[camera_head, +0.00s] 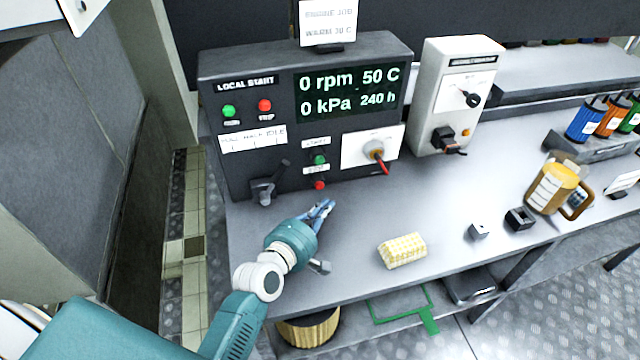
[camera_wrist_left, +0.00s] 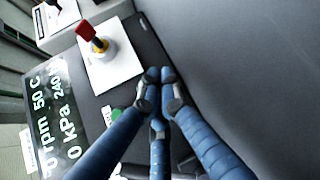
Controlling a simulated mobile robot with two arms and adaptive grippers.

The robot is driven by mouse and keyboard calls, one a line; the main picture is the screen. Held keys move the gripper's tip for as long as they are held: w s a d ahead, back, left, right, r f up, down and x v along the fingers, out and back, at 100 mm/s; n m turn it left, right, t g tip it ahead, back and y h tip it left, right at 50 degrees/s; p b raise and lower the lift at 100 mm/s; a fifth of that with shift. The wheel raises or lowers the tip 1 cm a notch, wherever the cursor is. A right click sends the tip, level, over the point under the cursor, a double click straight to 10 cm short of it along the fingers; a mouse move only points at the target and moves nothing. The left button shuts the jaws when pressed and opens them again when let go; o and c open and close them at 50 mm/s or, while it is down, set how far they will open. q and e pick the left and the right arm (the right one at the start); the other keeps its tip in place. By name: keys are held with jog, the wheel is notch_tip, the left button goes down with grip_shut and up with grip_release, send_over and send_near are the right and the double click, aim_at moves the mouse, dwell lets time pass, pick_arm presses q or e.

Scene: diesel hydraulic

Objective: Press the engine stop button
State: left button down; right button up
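The engine control panel (camera_head: 235,165) is a dark box at the back of the bench. The red stop button (camera_head: 319,184) is low on its front, below the green start button (camera_head: 319,160). My left gripper (camera_head: 325,205) is just in front of and slightly below the red button in the head view; I cannot tell if it touches. In the wrist view its blue fingers (camera_wrist_left: 160,76) are drawn together at the tips, with nothing between them. The green button (camera_wrist_left: 115,114) shows beside them; the red button is not visible there. My right gripper is out of view.
A lever (camera_head: 268,188) juts out left of the buttons. A red-handled key switch (camera_head: 376,152) sits to their right. A yellow-checked cloth block (camera_head: 402,251) and a yellow jug (camera_head: 552,188) stand on the bench (camera_head: 350,275). The display reads 0 rpm.

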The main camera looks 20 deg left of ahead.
pick_arm(q)
jog(key=shift+s+d, duration=0.55)
jog(key=shift+s, duration=0.25)
